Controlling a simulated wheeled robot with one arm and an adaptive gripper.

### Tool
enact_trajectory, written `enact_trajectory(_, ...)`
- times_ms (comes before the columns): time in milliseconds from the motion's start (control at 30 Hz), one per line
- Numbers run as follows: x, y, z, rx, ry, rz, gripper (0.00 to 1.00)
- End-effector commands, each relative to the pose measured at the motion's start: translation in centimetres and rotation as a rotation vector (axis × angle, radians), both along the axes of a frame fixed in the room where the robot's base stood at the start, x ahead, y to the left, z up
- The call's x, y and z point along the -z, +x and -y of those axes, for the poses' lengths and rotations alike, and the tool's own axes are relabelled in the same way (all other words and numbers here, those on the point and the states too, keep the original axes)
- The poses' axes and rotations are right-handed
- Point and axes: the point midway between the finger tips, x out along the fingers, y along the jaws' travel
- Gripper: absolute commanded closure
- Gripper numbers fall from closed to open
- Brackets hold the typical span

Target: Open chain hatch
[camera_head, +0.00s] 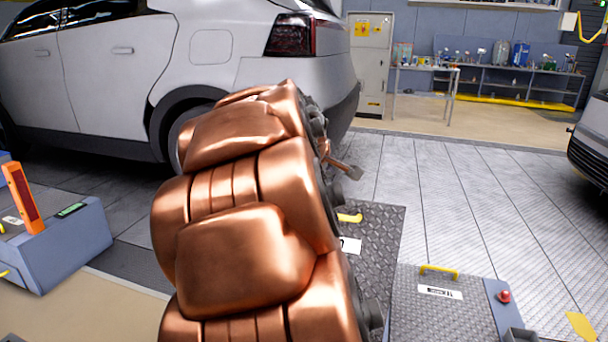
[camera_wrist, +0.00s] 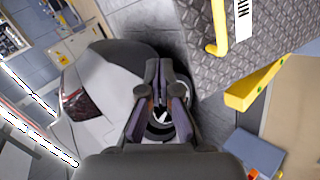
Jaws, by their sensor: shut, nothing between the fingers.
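Two grey tread-plate covers with yellow handles lie in the floor in the head view. The nearer right cover (camera_head: 440,308) has a yellow handle (camera_head: 440,271) and a white label. The other cover (camera_head: 385,228) is partly hidden behind my copper arm; its yellow handle (camera_head: 350,217) and part of a label show. I cannot tell which is the chain hatch. Both look flat and closed. In the wrist view one tread-plate cover (camera_wrist: 195,45) shows a yellow handle (camera_wrist: 219,35) at upper right. My gripper (camera_wrist: 159,68) is shut and empty, left of that handle and apart from it.
A silver car (camera_head: 210,60) stands behind my arm. A blue-grey box (camera_head: 70,240) with an orange device is at left. A red button (camera_head: 504,296) sits beside the right cover. A workbench (camera_head: 500,75) is at the back. Tiled floor (camera_head: 460,190) at right is clear.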

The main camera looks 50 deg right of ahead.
Motion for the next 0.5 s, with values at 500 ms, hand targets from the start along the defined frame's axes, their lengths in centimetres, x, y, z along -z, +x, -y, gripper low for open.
enact_trajectory(500, -2.0, 4.7, 4.6, 0.297, 0.227, 0.147, 1.0)
